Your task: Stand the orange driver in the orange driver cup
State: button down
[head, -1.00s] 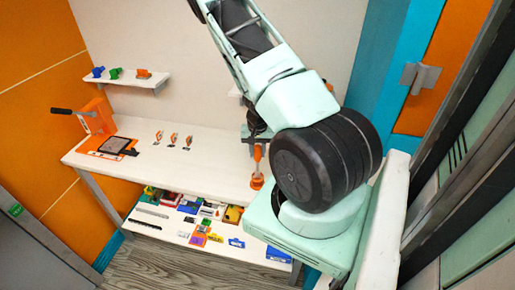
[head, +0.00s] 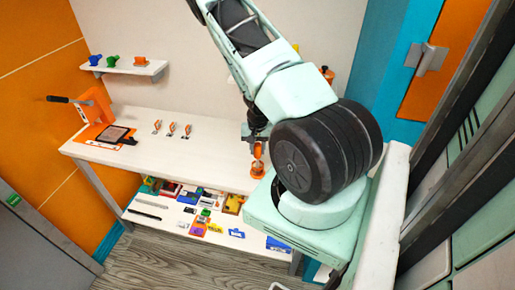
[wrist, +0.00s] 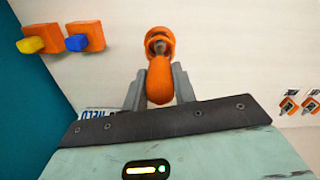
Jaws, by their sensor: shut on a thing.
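My gripper (wrist: 158,92) is shut on the orange driver (wrist: 160,82), with one grey finger on each side of its handle. In the wrist view the orange driver cup (wrist: 160,38) is a round orange ring just beyond the handle. The grey shaft shows against the cup's opening; I cannot tell how deep it is in. In the head view the driver (head: 258,150) is directly above the cup (head: 257,168), near the table's right end and partly beside my arm. The gripper's fingers are small and partly hidden there.
The white table (head: 200,152) is clear between the cup and several small orange-and-grey tools (head: 172,129). An orange stand (head: 97,108) is at the left. A wall shelf (head: 125,67) holds coloured pieces. Orange blocks with yellow (wrist: 32,45) and blue (wrist: 77,42) parts show in the wrist view.

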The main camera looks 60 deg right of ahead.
jog(key=shift+f, duration=0.25)
dwell(0.6)
jog(key=c, duration=1.1)
grip_release()
jog(key=shift+o, duration=0.2)
notch_tip(320, 180, up, 17)
jog(key=p, duration=0.1)
jog(key=shift+r+p, duration=0.2)
jog(key=shift+p, duration=0.2)
jog(key=shift+a, duration=0.15)
